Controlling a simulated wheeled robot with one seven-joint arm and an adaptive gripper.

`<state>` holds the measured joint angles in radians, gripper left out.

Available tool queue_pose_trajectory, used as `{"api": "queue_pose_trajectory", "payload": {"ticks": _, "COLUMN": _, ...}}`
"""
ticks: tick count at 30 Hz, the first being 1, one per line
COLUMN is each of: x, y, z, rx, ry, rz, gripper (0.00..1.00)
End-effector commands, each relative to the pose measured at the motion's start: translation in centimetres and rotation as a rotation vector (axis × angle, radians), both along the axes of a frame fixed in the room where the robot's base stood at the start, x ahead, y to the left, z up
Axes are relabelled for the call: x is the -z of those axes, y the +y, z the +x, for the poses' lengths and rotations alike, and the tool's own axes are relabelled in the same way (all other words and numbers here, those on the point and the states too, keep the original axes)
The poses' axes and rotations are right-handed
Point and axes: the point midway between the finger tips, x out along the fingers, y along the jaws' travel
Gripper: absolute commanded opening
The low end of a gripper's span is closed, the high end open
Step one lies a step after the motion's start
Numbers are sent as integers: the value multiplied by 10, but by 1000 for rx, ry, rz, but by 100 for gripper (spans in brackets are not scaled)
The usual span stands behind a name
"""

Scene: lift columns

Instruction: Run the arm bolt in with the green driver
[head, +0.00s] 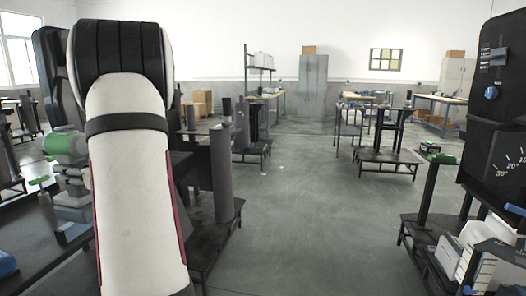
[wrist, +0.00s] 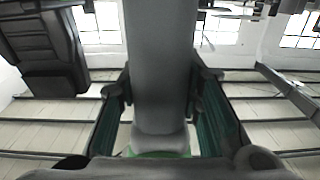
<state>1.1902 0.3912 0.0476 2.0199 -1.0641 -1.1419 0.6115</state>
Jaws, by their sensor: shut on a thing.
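In the wrist view my gripper (wrist: 163,82) has one finger on each side of a thick grey shaft-like body, with a strip of green (wrist: 158,155) at its palm end. I take this to be the green driver (wrist: 160,60), held between the fingers; its far end runs out of the top of the picture. In the head view a green cylinder with a pale end (head: 65,143) shows at the left, beside my white arm, which hides what lies behind it. I cannot make out my gripper or the arm bolt there.
A dark padded block (wrist: 42,50) hangs at the wrist view's upper left. In the head view a dark post (head: 221,175) on a low base stands right of my arm. A dark panel with an angle scale (head: 500,160) is at the far right. The middle floor (head: 310,220) is clear.

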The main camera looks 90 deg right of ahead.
Motion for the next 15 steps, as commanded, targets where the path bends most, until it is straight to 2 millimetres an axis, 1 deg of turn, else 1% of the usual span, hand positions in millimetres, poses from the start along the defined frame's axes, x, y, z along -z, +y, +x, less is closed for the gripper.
{"api": "queue_pose_trajectory", "payload": {"ticks": 4, "x": 5, "y": 14, "z": 2, "rx": -36, "ry": -1, "rz": -2, "gripper": 0}}
{"api": "queue_pose_trajectory", "payload": {"ticks": 8, "x": 17, "y": 34, "z": 4, "rx": -89, "ry": 3, "rz": -4, "gripper": 0}}
{"api": "queue_pose_trajectory", "payload": {"ticks": 11, "x": 26, "y": 51, "z": 6, "rx": -134, "ry": 8, "rz": -6, "gripper": 0}}
{"api": "queue_pose_trajectory", "payload": {"ticks": 14, "x": 37, "y": 71, "z": 7, "rx": -186, "ry": 11, "rz": -7, "gripper": 0}}
{"api": "queue_pose_trajectory", "payload": {"ticks": 15, "x": 41, "y": 81, "z": 8, "rx": -209, "ry": 13, "rz": -7, "gripper": 0}}
